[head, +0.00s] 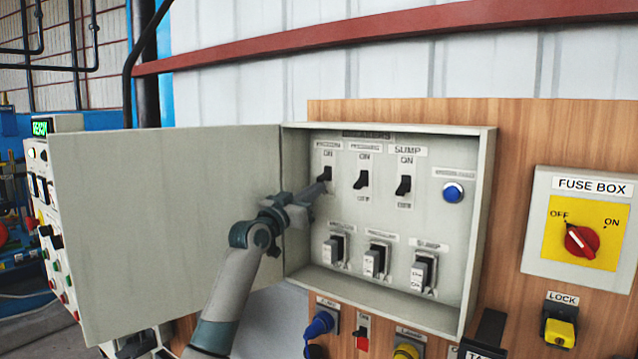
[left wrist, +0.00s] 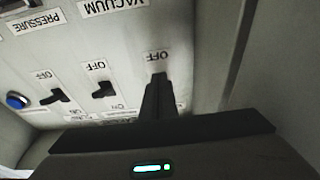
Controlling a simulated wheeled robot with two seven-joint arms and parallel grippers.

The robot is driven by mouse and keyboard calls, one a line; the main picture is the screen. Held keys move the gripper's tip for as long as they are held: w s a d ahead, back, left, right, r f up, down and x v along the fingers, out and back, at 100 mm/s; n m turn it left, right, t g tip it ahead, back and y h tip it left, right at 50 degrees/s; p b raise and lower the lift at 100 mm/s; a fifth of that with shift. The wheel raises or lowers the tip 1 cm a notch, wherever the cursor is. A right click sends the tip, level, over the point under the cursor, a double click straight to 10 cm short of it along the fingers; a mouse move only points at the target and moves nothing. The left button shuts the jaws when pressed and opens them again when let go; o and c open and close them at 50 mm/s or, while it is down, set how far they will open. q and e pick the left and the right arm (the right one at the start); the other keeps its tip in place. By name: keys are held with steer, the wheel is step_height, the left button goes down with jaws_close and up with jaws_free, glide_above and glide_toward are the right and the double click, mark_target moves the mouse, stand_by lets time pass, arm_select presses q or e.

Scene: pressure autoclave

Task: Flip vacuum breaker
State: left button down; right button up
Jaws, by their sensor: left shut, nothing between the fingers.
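The open breaker box (head: 488,200) holds an upper row of black toggle breakers with ON above and OFF below. The leftmost one, the vacuum breaker (head: 325,173), is partly covered by my left gripper (head: 322,188), so its lever position is hard to tell. My left gripper is shut and empty, its tips at the lower part of that breaker. In the left wrist view the closed fingers (left wrist: 158,82) lie just beside an upside-down OFF label, hiding the lever; a VACUUM label (left wrist: 113,6) shows too. My right gripper is not in view.
The middle breaker (head: 361,180) and SUMP breaker (head: 403,186) stand to the right, then a blue button (head: 453,193). Lower switches (head: 372,262) sit below. The box door (head: 165,220) is swung open to the left. A fuse box (head: 580,230) is at the right.

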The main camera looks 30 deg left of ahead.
arm_select(q)
steer(key=shift+r+p, duration=0.45)
steer(key=shift+r, duration=0.3)
steer(key=shift+s+f, duration=0.2)
steer(key=shift+b+v, duration=0.4)
steer(key=shift+v, duration=0.95)
steer(key=shift+f, duration=0.1)
steer(key=shift+s, duration=0.1)
steer(key=s, duration=0.5)
steer(key=shift+s+a, duration=0.25)
steer(key=shift+s, duration=0.15)
steer(key=shift+f, duration=0.1)
